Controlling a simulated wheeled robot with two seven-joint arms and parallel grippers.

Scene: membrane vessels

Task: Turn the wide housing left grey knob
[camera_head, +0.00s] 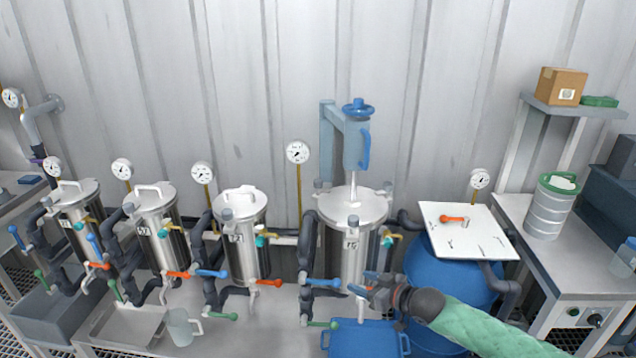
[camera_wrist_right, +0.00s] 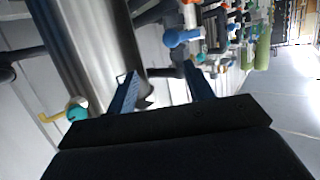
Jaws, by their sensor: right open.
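The wide housing (camera_head: 345,250) is the broad steel vessel at the centre of the head view, with a white lid. A small grey knob (camera_head: 318,185) stands at the left edge of its lid. Other grey knobs show at the lid's front (camera_head: 353,221) and right edge (camera_head: 388,186). My right gripper (camera_head: 364,285) is open and empty, low in front of the housing's right side, well below the lid knobs. In the right wrist view my two blue fingers (camera_wrist_right: 163,90) are apart, with a steel vessel wall (camera_wrist_right: 85,50) beside them. My left gripper is out of view.
A blue valve handle (camera_head: 322,282) lies just left of my right gripper. A blue tub (camera_head: 362,338) sits below. A blue drum with a white board (camera_head: 465,232) stands to the right. A blue bracket with a handwheel (camera_head: 357,108) rises behind the lid. Narrower vessels line the left.

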